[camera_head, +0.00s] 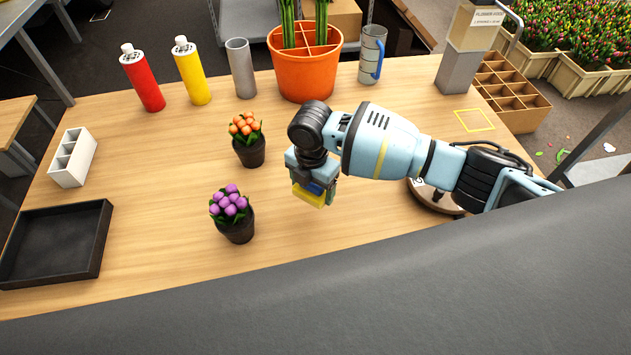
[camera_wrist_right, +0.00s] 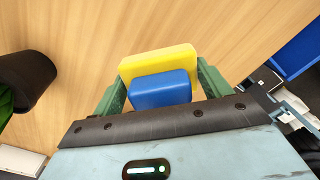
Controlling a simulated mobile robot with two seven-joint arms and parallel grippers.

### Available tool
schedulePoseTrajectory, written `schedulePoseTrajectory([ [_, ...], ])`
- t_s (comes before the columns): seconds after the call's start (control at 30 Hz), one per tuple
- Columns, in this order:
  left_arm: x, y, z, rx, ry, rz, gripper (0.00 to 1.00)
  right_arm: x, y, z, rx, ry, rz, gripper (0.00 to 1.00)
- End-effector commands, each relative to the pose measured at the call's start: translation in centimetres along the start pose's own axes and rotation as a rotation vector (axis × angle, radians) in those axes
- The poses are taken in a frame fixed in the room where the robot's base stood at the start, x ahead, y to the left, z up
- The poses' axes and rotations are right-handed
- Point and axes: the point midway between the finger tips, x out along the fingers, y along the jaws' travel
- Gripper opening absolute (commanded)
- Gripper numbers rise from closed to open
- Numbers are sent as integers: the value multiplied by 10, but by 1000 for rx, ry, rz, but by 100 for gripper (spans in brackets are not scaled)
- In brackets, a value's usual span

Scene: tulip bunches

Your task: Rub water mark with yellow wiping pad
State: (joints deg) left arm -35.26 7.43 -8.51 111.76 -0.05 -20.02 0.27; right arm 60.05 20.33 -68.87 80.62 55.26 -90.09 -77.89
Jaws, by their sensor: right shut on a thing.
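My right gripper (camera_head: 314,188) is over the middle of the wooden table, right of the two potted plants. It is shut on the yellow wiping pad (camera_head: 309,196), which has a blue back. In the right wrist view, the yellow pad (camera_wrist_right: 158,64) with its blue part (camera_wrist_right: 160,90) sits between the green fingers of the right gripper (camera_wrist_right: 158,88). I cannot tell whether the pad touches the table. No water mark can be made out on the visible wood; it may be hidden by the arm or pad. My left gripper is not in view.
Orange-flowered (camera_head: 247,139) and purple-flowered (camera_head: 233,214) pots stand left of the gripper. A red bottle (camera_head: 142,79), yellow bottle (camera_head: 191,72), grey cylinder (camera_head: 241,68), orange pot (camera_head: 304,72) and mug (camera_head: 371,55) line the back. A black tray (camera_head: 56,243) lies at left.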

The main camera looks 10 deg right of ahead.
Motion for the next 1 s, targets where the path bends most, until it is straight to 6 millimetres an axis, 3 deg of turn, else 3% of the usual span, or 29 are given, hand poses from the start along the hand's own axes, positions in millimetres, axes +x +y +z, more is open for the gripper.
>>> schedulePoseTrajectory([
  [0.3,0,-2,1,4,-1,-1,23,-25,8,0,9,-1,1,58],
  [1.0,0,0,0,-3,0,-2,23,-30,5,2,57,-1,4,58],
])
